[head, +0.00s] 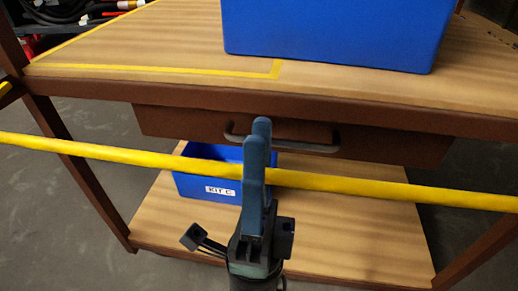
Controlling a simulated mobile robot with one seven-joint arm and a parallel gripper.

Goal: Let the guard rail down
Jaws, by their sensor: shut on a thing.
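The yellow guard rail (350,186) runs across the whole head view, in front of the workbench and below its top. It slopes slightly down from left to right. My gripper (259,150) is at the middle of the rail, its blue fingers pointing up and shut on the rail. The fingers hide a short stretch of the rail. The rail's ends lie outside the view, so its mounts are hidden.
Behind the rail stands a wooden workbench (150,72) with a brown drawer and grey handle (300,146). A large blue bin (335,35) sits on top. A blue box labelled KIT C (200,187) stands on the lower shelf (350,235). Dark legs stand at both sides.

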